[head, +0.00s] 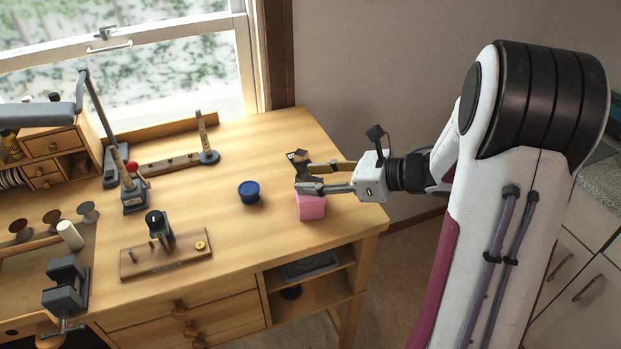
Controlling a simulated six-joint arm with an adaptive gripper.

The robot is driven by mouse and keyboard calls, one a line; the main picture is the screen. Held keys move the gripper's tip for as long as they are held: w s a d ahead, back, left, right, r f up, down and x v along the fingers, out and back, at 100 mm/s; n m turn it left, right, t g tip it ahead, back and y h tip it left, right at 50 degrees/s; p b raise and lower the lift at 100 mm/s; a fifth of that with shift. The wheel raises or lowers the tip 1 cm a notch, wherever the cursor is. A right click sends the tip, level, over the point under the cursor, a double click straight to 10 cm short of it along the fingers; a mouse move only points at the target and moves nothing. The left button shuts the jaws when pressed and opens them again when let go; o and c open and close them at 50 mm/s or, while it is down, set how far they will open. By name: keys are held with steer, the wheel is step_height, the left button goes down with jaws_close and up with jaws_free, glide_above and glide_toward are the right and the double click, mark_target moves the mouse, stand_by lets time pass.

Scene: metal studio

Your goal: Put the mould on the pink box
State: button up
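The pink box (311,208) sits on the wooden desk near its right end. My gripper (303,174) reaches in from the right, just above the box, and covers part of its top. The two fingers point left and stand apart. A dark angular piece (299,159) shows at the fingertips; I cannot tell whether it is the mould in my grip or part of the fingers. I see no other thing that is clearly the mould. A round dark blue container (249,191) stands on the desk left of the box.
A wooden stand with a dark tool (160,228), a grey vise (66,286) and a ring mandrel on a round base (207,150) stand farther left. The desk's right edge is close to the box. Bare desk lies between the blue container and the box.

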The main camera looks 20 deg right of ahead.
steer(key=v, duration=1)
steer(key=shift+s+d+r, duration=0.15)
steer(key=shift+s+d, duration=0.05)
steer(key=shift+s, duration=0.05)
stand_by(0.4)
